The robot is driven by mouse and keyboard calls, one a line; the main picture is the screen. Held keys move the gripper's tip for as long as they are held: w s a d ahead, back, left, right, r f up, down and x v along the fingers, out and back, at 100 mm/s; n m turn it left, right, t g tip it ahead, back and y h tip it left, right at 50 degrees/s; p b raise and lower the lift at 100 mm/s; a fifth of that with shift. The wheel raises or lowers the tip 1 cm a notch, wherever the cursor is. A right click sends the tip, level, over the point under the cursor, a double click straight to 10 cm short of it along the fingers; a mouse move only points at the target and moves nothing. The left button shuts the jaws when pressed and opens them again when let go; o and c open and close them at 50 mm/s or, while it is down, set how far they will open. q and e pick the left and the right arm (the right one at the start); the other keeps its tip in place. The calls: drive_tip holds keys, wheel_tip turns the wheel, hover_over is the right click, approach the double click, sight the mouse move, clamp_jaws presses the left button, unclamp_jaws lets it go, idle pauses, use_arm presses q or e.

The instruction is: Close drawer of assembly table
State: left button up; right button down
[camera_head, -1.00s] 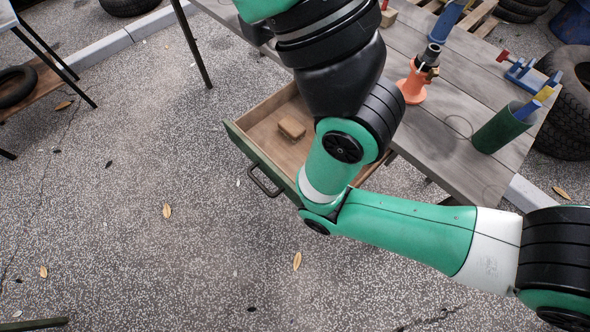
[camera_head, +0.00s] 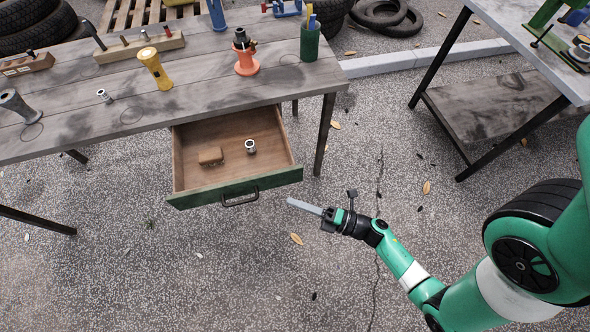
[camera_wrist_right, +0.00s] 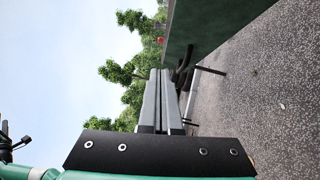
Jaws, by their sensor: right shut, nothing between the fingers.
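The assembly table (camera_head: 75,105) has its drawer (camera_head: 223,130) pulled out toward me, with a green front (camera_head: 272,182) and a dark bar handle (camera_head: 240,202). A tan block (camera_head: 210,155) and a small metal socket (camera_head: 250,146) lie inside it. My left gripper is out of view.
On the tabletop stand a yellow flashlight-shaped piece (camera_head: 155,70), an orange-based tool (camera_head: 246,60) and a green cup (camera_head: 310,40). A table leg (camera_head: 325,135) stands right of the drawer. A second table (camera_head: 500,115) is at right. The floor before the drawer is clear.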

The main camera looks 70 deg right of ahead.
drive_tip(key=s+a+f+m+g+h+p, duration=0.1)
drive_tip(key=s+f+m+h, duration=0.15)
drive_tip(key=s, duration=0.25)
drive_tip(key=b, duration=0.4)
approach(268, 175)
drive_tip(key=w+a, duration=0.3)
drive_tip(key=w+d, duration=0.1)
drive_tip(key=w+d+m+p, duration=0.1)
drive_tip(key=shift+w+d+h, duration=0.2)
drive_tip(key=shift+d+h, duration=0.15)
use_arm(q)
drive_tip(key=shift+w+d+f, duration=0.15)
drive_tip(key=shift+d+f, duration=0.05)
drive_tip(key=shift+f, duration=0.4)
use_arm(e)
drive_tip(key=shift+w+d, duration=0.2)
drive_tip(key=shift+d, duration=0.05)
